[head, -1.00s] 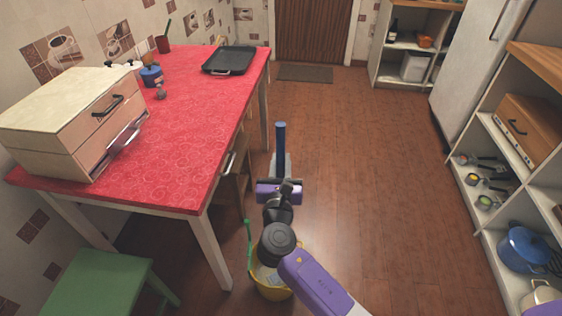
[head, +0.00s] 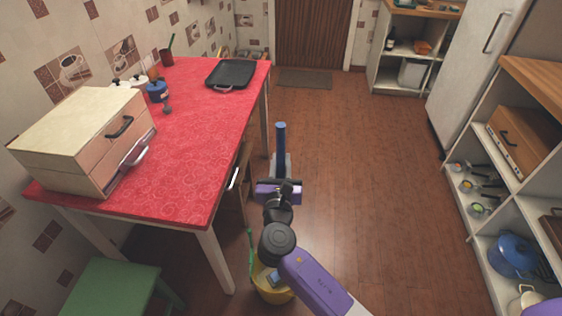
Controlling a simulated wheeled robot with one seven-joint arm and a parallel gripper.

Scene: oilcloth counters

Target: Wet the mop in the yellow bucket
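The yellow bucket (head: 272,292) stands on the floor at the bottom centre, partly hidden by my arm. Something pale blue or grey shows inside it, and a thin green handle (head: 251,247) rises at its left side. My gripper (head: 281,172) is beyond the bucket in the picture, pointing away from me. The mop's head cannot be made out.
A red-covered table (head: 190,150) stands left, with a wooden drawer box (head: 80,140) and a black tray (head: 232,73). A green stool (head: 110,285) is at the lower left. Open shelves (head: 490,230) and a fridge (head: 480,75) line the right. The middle floor is clear.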

